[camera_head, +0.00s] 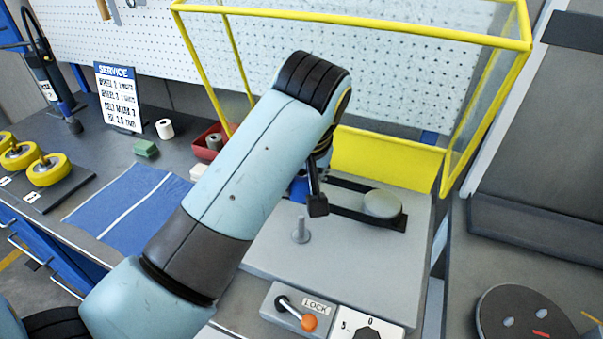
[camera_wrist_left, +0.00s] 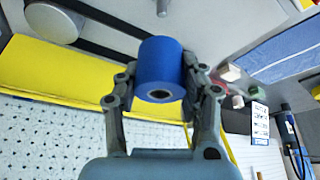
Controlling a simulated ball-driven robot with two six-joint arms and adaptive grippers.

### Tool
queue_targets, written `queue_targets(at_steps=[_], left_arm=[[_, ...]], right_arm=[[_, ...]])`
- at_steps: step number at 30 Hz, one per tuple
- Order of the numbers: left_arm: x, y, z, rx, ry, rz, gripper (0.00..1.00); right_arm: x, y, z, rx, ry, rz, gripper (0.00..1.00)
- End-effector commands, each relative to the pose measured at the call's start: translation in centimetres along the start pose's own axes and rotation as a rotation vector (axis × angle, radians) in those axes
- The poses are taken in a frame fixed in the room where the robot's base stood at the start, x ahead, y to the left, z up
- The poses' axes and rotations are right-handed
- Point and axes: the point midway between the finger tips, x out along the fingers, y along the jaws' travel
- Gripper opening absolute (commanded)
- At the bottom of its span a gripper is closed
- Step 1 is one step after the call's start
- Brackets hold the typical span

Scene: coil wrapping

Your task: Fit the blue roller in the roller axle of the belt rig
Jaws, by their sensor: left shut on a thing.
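The blue roller (camera_wrist_left: 160,68) is a short cylinder with a bore in its end. In the left wrist view my left gripper (camera_wrist_left: 158,98) is shut on it, one finger at each side. In the head view only a bit of the roller (camera_head: 299,188) shows behind my left arm, above the belt rig (camera_head: 370,265). The rig's black belt (camera_head: 346,184) runs around a grey pulley (camera_head: 382,205); its other end is hidden. An upright metal post (camera_head: 301,230) stands bare in front; I cannot tell if it is the roller axle. My right gripper is not in view.
A yellow-framed guard (camera_head: 350,20) stands raised over the rig's back. A LOCK lever with an orange knob (camera_head: 308,322) and a dial (camera_head: 368,332) are at the front. Yellow wheels (camera_head: 48,170), a blue mat (camera_head: 125,205) and a red bin (camera_head: 208,143) are to the left.

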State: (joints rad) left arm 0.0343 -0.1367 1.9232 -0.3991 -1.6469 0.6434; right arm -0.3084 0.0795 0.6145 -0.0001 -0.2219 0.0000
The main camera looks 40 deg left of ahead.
Motion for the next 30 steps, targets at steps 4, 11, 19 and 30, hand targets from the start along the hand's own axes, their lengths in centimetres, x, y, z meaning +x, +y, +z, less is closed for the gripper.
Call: queue_targets(at_steps=[4, 11, 19, 30], left_arm=[[1.2, -0.1, 0.6, 0.001, -0.001, -0.001, 0.04], [3.4, 0.0, 1.4, 0.0, -0.001, -0.001, 0.04], [4.7, 0.0, 2.0, 0.0, 0.0, 0.0, 0.04], [4.7, 0.0, 1.9, 0.0, 0.0, 0.0, 0.04]], right_arm=[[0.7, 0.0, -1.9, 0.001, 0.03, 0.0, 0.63], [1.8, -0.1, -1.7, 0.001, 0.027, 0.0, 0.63], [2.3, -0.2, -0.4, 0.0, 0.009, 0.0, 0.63], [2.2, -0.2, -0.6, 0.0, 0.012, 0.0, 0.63]])
